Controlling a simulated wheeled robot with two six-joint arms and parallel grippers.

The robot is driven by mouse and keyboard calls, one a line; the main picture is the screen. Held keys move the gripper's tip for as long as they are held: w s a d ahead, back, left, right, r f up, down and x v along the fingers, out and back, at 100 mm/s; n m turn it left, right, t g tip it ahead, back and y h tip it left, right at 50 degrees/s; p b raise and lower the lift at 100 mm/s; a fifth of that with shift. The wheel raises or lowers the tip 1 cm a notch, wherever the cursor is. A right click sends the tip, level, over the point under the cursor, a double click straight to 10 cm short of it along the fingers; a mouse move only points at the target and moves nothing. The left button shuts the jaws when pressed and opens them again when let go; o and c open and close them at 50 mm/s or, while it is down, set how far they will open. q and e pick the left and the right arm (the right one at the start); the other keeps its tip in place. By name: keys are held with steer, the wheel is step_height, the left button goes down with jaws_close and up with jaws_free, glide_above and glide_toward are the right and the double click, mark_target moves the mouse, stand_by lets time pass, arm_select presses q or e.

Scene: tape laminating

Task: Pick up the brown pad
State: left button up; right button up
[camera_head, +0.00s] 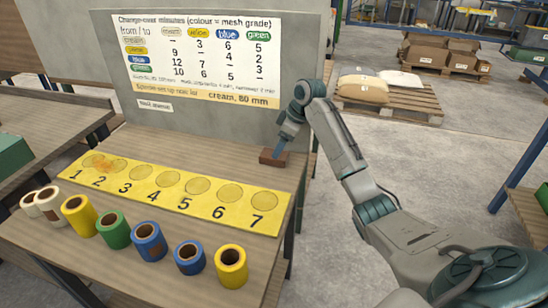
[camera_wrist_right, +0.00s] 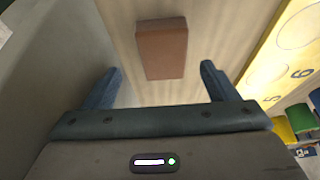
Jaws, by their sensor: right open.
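The brown pad (camera_head: 273,157) is a small block lying on the wooden table at its right end, close to the upright grey board. In the right wrist view the brown pad (camera_wrist_right: 162,48) lies just ahead of my right gripper, roughly centred between its two fingers. My right gripper (camera_head: 279,148) comes down over the pad from the right. In the wrist view the right gripper (camera_wrist_right: 162,78) is open, with nothing between its blue fingertips. I cannot tell from the head view whether a finger touches the pad. My left gripper is not in view.
Several tape rolls, including a green roll (camera_head: 113,230), stand along the front edge. The grey board (camera_head: 215,125) with a printed chart rises behind.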

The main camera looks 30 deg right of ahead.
steer(key=x, duration=0.4)
steer(key=shift+a+f, duration=0.1)
steer(key=shift+a, duration=0.15)
steer(key=shift+s, duration=0.1)
steer(key=c, duration=1.1)
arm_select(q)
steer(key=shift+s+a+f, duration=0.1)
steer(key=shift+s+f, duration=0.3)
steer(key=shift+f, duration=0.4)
arm_select(e)
steer(key=shift+o, duration=0.2)
